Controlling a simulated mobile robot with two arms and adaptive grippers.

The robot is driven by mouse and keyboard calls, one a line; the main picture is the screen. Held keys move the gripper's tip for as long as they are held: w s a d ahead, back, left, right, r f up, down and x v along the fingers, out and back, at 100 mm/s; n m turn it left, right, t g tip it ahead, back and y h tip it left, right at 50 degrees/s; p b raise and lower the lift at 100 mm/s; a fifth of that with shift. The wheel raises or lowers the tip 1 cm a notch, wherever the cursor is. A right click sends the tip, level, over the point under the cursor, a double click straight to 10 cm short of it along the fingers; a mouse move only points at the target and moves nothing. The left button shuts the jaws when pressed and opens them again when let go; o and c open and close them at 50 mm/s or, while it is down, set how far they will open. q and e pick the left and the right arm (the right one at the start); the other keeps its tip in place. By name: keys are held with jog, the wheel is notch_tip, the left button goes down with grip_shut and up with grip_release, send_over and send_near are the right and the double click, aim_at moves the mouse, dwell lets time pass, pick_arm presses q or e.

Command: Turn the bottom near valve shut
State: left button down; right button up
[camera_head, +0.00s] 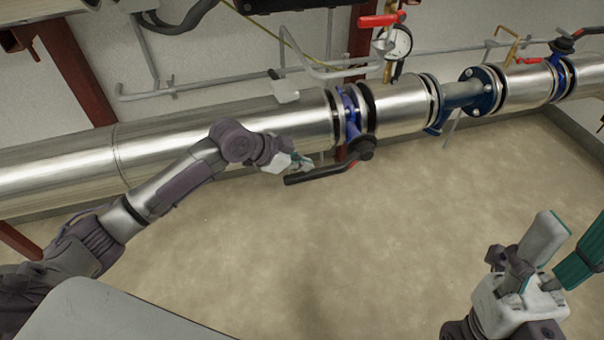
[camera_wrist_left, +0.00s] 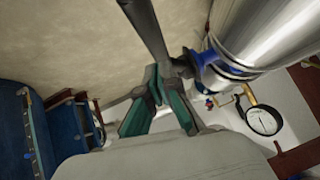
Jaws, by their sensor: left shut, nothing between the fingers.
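The valve with a long black lever handle (camera_head: 322,173) sits on the large silver pipe, next to a blue flange (camera_head: 350,112). The lever points left and slightly down from its hub. My left gripper (camera_head: 303,164) is at the lever's outer part, shut, with nothing between the fingers. In the left wrist view the teal fingers (camera_wrist_left: 157,80) come together close beside the black lever (camera_wrist_left: 150,32); whether they touch it I cannot tell. My right gripper (camera_head: 565,245) is at the lower right, away from the pipe, with its fingers apart.
A red-handled valve (camera_head: 382,20) and a round gauge (camera_head: 397,43) are above the pipe. A dark red post (camera_head: 75,68) stands behind the pipe. The floor (camera_head: 370,240) below is clear.

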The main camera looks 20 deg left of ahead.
pick_arm(q)
jog(key=shift+w+a+f+b, duration=0.1)
jog(key=shift+f+b, duration=0.1)
jog(key=shift+f, duration=0.45)
jog(key=shift+w+a+f+b, duration=0.1)
jog(key=shift+f+b, duration=0.1)
jog(key=shift+f, duration=0.4)
